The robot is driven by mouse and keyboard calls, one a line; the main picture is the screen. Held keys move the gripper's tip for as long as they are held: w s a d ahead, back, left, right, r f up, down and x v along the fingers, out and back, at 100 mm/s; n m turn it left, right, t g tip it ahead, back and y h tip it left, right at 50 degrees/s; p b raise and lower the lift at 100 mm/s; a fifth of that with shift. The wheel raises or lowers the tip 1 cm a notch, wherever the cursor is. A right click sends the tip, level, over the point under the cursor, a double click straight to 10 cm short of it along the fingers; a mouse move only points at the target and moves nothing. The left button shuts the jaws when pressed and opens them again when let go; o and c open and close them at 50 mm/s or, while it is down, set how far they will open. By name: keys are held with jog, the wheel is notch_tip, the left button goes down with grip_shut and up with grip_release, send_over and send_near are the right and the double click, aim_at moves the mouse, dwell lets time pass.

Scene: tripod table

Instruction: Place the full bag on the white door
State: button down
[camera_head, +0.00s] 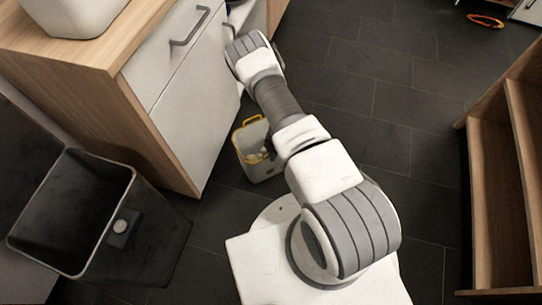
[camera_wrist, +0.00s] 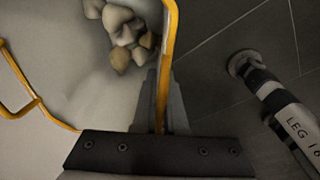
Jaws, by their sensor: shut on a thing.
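The full bag (camera_head: 261,166) is a grey, open-topped container with a yellow rim, low beside the cabinet in the head view. In the wrist view its pale inside (camera_wrist: 70,60) holds several stones (camera_wrist: 125,35). My gripper (camera_wrist: 162,78) is shut on the yellow rim, one finger on each side. In the head view my arm hides most of the gripper. The white door (camera_head: 200,112) is the plain front panel on the cabinet, up and left of the bag. I cannot tell whether the bag touches the floor.
The cabinet's wooden side (camera_head: 105,110) and a black open bin (camera_head: 145,235) stand at left. Wooden shelving (camera_head: 490,200) stands at right. A leg marked "LEG" (camera_wrist: 290,120) rests near the bag in the wrist view.

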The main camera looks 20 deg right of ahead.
jog(key=shift+f, duration=0.1)
jog(key=c, duration=1)
grip_release()
